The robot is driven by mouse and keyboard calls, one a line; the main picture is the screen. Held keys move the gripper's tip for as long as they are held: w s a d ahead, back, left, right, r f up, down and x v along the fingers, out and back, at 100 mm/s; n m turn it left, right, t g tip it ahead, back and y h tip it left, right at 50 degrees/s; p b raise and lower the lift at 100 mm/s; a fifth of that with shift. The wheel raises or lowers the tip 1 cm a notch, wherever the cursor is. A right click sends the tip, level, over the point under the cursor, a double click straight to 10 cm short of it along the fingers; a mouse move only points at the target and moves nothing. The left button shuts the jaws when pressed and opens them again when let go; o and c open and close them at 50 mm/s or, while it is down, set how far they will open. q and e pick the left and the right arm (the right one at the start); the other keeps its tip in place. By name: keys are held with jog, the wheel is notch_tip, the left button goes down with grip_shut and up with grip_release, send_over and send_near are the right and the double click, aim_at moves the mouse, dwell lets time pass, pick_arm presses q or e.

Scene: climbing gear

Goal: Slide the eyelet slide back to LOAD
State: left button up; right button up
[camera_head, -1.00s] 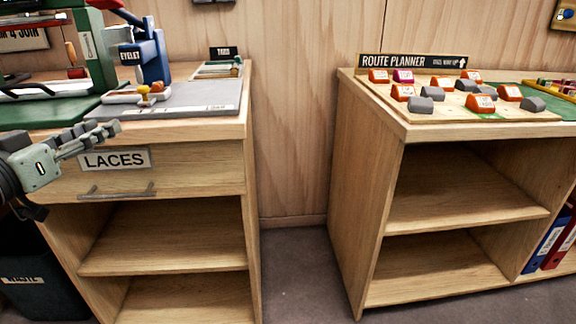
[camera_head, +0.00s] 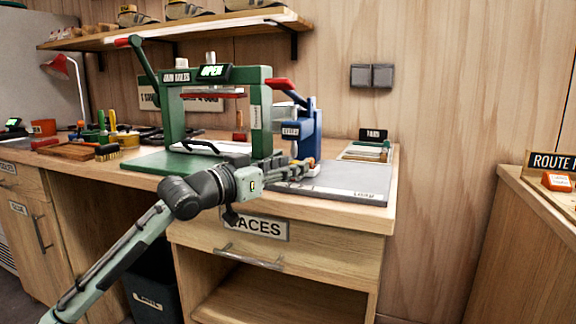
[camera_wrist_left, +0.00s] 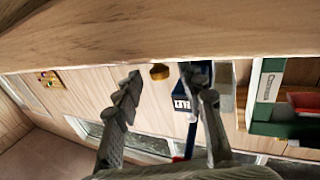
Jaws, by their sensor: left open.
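The blue eyelet press (camera_head: 312,125) with a red-tipped lever stands behind the grey base plate (camera_head: 345,183), which bears a LOAD label near its right front. The eyelet slide shows only as a small orange-yellow part (camera_head: 311,162) beside my left fingertips; the rest is hidden by the gripper. My left gripper (camera_head: 298,172) is open at the plate's left front, above the counter edge. In the left wrist view, a yellow knob (camera_wrist_left: 160,72) shows beyond the open fingers (camera_wrist_left: 170,88), between them and apparently untouched. The blue press (camera_wrist_left: 184,101) is beside it. My right gripper is out of view.
The green press frame (camera_head: 262,115) marked OPEN stands left of the eyelet press, close to my left wrist. A tray (camera_head: 366,152) lies behind the plate. The LACES drawer (camera_head: 330,247) is below the counter. The plate's right part is clear.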

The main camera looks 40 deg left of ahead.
pick_arm(q)
jog(key=shift+c, duration=0.2)
grip_shut()
jog(key=shift+d, duration=0.1)
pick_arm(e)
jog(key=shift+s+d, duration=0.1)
